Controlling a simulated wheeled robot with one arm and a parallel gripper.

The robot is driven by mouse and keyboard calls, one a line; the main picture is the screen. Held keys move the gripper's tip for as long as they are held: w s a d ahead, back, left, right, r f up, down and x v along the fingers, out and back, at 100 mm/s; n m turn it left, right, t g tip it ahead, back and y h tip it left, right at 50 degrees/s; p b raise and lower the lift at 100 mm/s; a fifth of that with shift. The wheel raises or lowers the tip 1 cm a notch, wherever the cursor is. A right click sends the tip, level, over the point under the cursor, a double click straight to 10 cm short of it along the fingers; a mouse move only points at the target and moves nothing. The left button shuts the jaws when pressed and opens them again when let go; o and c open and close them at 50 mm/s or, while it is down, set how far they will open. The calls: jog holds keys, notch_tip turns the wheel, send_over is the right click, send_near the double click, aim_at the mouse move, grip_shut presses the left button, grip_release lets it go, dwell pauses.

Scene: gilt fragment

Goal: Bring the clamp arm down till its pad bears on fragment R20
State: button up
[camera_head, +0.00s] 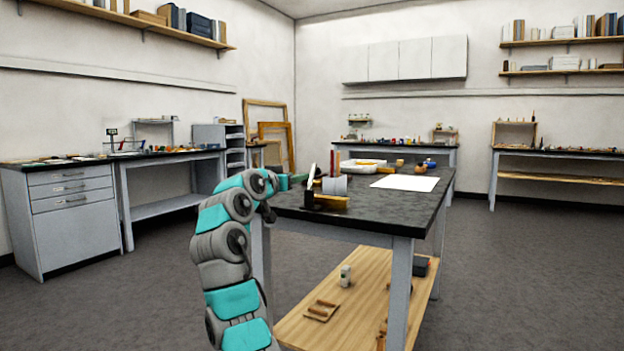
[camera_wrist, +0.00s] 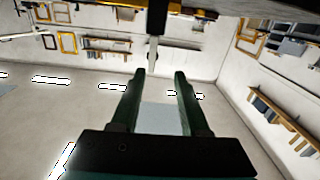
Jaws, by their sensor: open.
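My gripper (camera_wrist: 159,73) is open, its two dark green fingers apart with nothing gripped between them. In the wrist view, a dark upright bar with a pale lower part (camera_wrist: 152,50) stands just beyond the fingertips; it looks like part of the clamp, but I cannot be sure. My arm's end is beside that edge. I cannot make out fragment R20 or the clamp pad.
A white sheet (camera_head: 405,183) lies on the bench top, with a pale tray (camera_head: 362,166) and small items behind it. The wooden lower shelf (camera_head: 340,310) holds a few things. Other benches line the walls. The grey floor (camera_head: 500,270) to the right is clear.

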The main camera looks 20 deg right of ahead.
aim_at(311, 176)
jog(key=shift+m, duration=0.4)
jog(key=shift+s+d+f+p+x, duration=0.15)
jog(key=shift+p+x, duration=0.1)
jog(key=shift+x, duration=1.05)
jog(key=shift+s+d+p+x, duration=0.1)
jog(key=shift+s+p+x, duration=0.15)
jog(key=shift+x, duration=1.05)
jog(key=shift+s+d+f+p+x, duration=0.15)
jog(key=shift+p+x, duration=0.15)
jog(key=shift+x, duration=0.95)
jog(key=shift+r, duration=0.15)
jog(key=shift+c, duration=0.3)
grip_shut()
